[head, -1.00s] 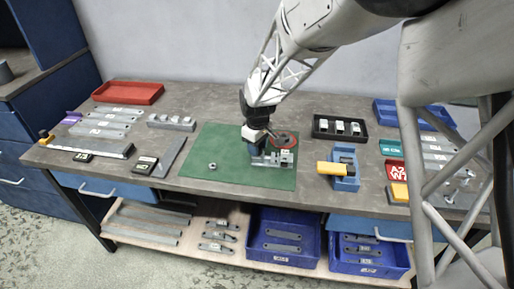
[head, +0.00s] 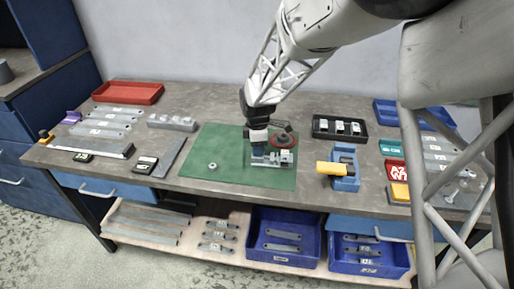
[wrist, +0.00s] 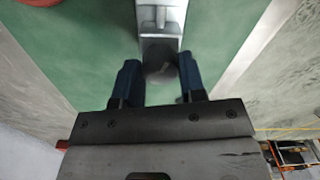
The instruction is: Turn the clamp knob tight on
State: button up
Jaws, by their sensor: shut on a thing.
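The clamp (head: 282,158) is a grey metal fixture on the green mat (head: 215,143), at the mat's right part. It also shows in the wrist view (wrist: 161,18), running away from my gripper. The clamp knob (wrist: 160,68) is a dark, blurred round shape at its near end. My gripper (wrist: 159,80) has its two blue fingers on either side of the knob and is shut on it. In the head view my gripper (head: 257,148) is low at the clamp's left end and hides the knob there. The knob's thread is not visible.
A red round dish (head: 284,139) lies just behind the clamp. A loose nut (head: 212,166) lies on the mat's left. The mat's left half is mostly clear.

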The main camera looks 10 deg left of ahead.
jog(key=n, duration=0.4)
jog(key=shift+n, duration=0.4)
jog(key=o, duration=0.8)
jog(key=shift+o, duration=0.2)
